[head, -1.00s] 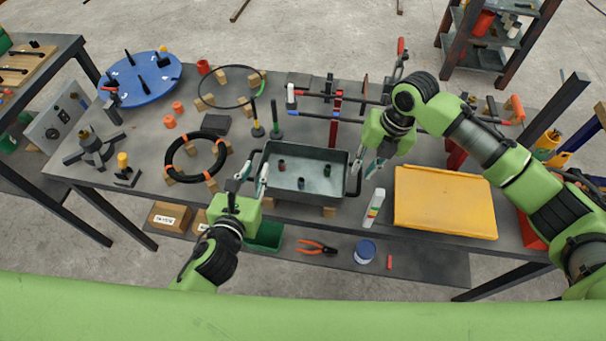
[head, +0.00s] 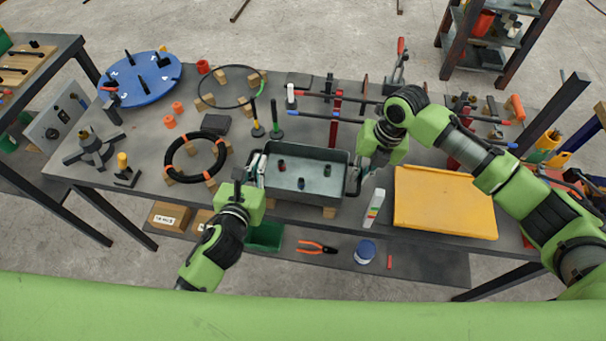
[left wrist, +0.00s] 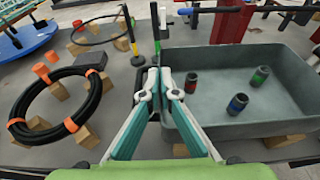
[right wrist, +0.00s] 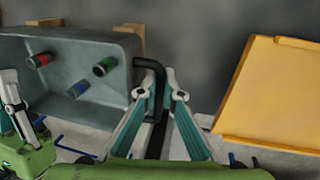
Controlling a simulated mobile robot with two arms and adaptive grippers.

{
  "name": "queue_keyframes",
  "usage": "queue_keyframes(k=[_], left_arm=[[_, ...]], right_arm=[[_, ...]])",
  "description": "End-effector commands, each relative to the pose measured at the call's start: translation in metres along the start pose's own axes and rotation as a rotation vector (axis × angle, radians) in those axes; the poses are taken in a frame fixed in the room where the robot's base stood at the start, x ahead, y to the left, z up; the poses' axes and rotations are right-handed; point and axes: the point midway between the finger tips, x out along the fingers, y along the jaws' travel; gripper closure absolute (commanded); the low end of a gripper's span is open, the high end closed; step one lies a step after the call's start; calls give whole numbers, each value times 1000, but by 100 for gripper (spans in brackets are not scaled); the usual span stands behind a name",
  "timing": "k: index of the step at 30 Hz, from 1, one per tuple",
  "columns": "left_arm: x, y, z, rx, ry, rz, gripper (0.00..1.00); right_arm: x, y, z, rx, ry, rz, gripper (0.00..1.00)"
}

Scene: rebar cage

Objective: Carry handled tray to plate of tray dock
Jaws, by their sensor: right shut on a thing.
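The handled tray (head: 325,194) is a grey open box with a black handle at each short end. It sits near the table's front edge on wooden blocks and holds a red, a green and a blue-banded cylinder. My right gripper (head: 366,168) is shut on the right handle (right wrist: 158,80), also seen between its fingers in the right wrist view. My left gripper (head: 256,172) is at the tray's left end, its fingers (left wrist: 159,78) close together by the left handle. Whether they grip that handle is unclear. I cannot pick out the tray dock's plate with certainty.
A yellow-orange panel (head: 445,203) lies right of the tray, with a white bottle (head: 374,207) between. A black ring (head: 196,158) on wooden blocks lies to the left. A red post (head: 335,120) with bars stands behind the tray. A lower shelf holds pliers (head: 317,247).

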Motion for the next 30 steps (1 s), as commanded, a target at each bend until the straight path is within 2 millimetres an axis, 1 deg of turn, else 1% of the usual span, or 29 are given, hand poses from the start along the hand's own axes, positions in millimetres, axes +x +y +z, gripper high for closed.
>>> queue_keyframes(k=[5,10,24,30], left_arm=[[-1,0,4,1,-3,0,100],[-3,0,11,1,-3,0,100],[-14,0,47,1,-3,0,100],[-15,0,50,1,-3,0,100]], right_arm=[[-4,1,1,0,-2,1,100],[-11,2,1,1,-3,1,100],[-48,9,1,1,-3,1,100],[-51,10,1,1,-3,1,100]])
